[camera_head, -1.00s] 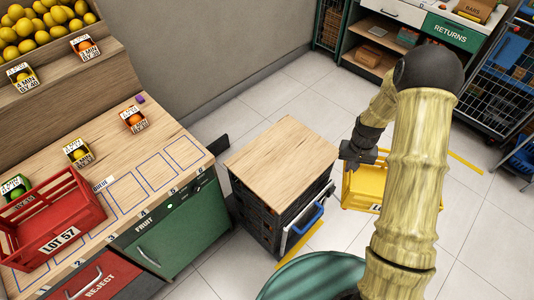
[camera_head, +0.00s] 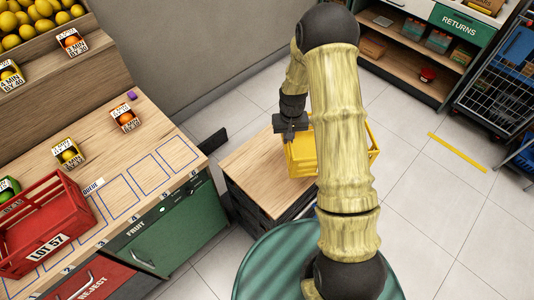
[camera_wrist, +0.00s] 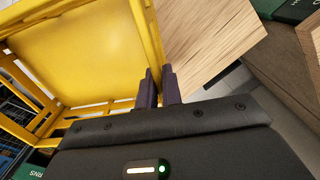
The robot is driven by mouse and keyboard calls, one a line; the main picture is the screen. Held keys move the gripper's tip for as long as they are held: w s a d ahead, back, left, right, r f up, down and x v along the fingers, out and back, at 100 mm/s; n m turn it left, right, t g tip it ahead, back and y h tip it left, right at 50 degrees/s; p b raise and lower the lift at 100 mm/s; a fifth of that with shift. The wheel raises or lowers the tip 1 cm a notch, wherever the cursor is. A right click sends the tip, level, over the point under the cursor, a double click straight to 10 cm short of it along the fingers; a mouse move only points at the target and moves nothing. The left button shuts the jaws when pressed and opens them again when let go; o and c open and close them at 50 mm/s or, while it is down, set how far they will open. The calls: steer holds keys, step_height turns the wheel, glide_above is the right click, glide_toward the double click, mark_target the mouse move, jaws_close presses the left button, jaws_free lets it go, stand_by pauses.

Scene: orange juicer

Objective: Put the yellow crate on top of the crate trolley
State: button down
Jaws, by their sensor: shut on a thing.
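The yellow crate (camera_head: 301,158) hangs from my gripper (camera_head: 291,122) in the head view, over the right part of the crate trolley's wooden top (camera_head: 262,160). My arm hides much of the crate's middle. In the wrist view my gripper (camera_wrist: 159,88) is shut on the rim of the yellow crate (camera_wrist: 80,55), with the wooden trolley top (camera_wrist: 205,40) beside and below it. I cannot tell whether the crate's base touches the top.
A wooden counter at left holds a red crate (camera_head: 42,228) marked LOT 57 and small fruit boxes. Shelves with a green RETURNS drawer (camera_head: 458,28) and a wire cage cart (camera_head: 500,75) stand at back right.

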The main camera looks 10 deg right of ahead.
steer(key=s+a+r+n+b, duration=0.1)
steer(key=s+a+n+b, duration=0.3)
steer(key=a+n+b, duration=0.3)
steer(key=a+b, duration=0.4)
steer(key=a, duration=0.1)
steer(key=shift+a, duration=0.25)
steer(key=shift+s, duration=0.1)
step_height(320, 180, down, 6)
steer(key=shift+p, duration=0.3)
steer(key=shift+f, duration=0.1)
steer(key=shift+f, duration=1.85)
